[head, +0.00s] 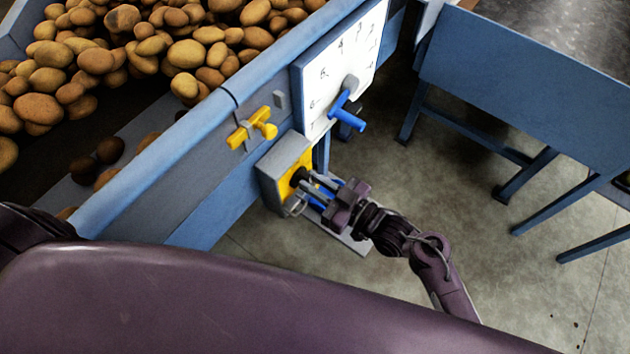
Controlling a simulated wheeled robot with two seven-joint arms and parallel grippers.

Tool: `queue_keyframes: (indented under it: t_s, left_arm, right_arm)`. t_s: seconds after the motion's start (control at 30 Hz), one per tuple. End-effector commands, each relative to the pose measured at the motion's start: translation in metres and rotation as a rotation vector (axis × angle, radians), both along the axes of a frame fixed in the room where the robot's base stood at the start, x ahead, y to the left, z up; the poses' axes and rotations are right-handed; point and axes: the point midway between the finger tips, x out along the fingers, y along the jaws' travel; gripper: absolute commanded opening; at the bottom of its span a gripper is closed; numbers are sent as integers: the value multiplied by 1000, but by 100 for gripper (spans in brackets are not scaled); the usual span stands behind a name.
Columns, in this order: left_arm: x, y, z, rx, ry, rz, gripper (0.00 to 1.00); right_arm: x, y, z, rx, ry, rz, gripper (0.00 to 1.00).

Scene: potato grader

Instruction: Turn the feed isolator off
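The feed isolator (283,163) is a grey box with a yellow face and a dark knob (298,177), fixed to the side of the blue grader frame. My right gripper (308,186) reaches it from the right, its grey fingertips at the knob. The fingers partly hide the knob, so I cannot tell whether they are clamped on it or only around it. The knob's exact angle is also unclear. My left gripper is out of view.
Above the isolator are a yellow handle (252,129) and a white dial plate (340,65) with a blue lever (347,112). Potatoes (95,60) fill the grader at upper left. A blue table-like stand (520,90) is at right. Open floor (450,190) lies between.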

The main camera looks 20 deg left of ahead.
Motion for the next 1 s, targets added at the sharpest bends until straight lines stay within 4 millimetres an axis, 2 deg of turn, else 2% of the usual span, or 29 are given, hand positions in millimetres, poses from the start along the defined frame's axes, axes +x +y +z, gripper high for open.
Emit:
queue_keyframes:
  t_s: [0.07, 0.47, 0.67, 1.0]
  left_arm:
    - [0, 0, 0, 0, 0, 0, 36]
    - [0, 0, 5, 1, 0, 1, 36]
    - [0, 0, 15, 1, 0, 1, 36]
    - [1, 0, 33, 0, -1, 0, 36]
  right_arm:
    - [0, 0, 0, 0, 0, -1, 0]
    - [1, -1, 1, 18, 53, -2, 0]
    - [3, -1, 2, 60, 169, -2, 0]
    - [8, -3, 1, 168, 463, -1, 0]
